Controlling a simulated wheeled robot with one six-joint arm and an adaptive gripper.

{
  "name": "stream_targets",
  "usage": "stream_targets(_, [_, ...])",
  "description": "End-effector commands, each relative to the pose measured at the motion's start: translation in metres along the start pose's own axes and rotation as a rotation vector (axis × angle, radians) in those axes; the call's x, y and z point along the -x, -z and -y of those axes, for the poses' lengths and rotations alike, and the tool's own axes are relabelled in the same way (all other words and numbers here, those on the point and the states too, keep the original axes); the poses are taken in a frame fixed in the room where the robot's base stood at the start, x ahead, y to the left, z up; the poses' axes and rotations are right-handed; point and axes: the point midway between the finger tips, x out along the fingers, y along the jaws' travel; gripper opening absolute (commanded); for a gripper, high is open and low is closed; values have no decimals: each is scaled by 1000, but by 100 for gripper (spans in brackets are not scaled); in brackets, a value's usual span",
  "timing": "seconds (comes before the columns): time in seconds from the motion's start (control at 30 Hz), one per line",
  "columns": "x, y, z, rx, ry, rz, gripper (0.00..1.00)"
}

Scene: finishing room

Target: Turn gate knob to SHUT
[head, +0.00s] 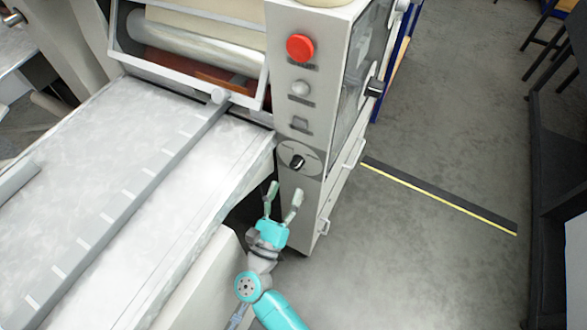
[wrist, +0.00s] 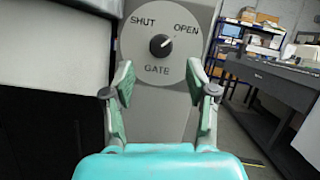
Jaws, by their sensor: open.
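The gate knob (wrist: 160,44) is a small black knob on a round grey dial plate (wrist: 145,72) marked SHUT at upper left, OPEN at upper right and GATE below. Its white pointer mark appears to face the upper right, toward OPEN. In the head view the knob (head: 297,162) sits low on the front of the machine's grey column. My gripper (head: 283,192) is open and empty, below the knob and apart from it. In the wrist view my gripper's fingers (wrist: 160,88) stand at either side, below the knob, with nothing between them.
Above the knob on the column are a switch (head: 299,124), a pale round button (head: 299,89) and a red button (head: 300,48). A long flat machine bed (head: 130,150) with a ruled bar lies to the left. Open floor (head: 420,260) is at the right.

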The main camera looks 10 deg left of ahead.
Motion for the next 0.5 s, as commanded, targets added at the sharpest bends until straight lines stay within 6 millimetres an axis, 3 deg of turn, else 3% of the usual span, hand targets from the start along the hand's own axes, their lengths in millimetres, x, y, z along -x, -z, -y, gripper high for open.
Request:
stream_targets(0.2, [-39,0,1,1,3,0,57])
stream_targets(0.5, [-62,0,0,2,-1,0,57])
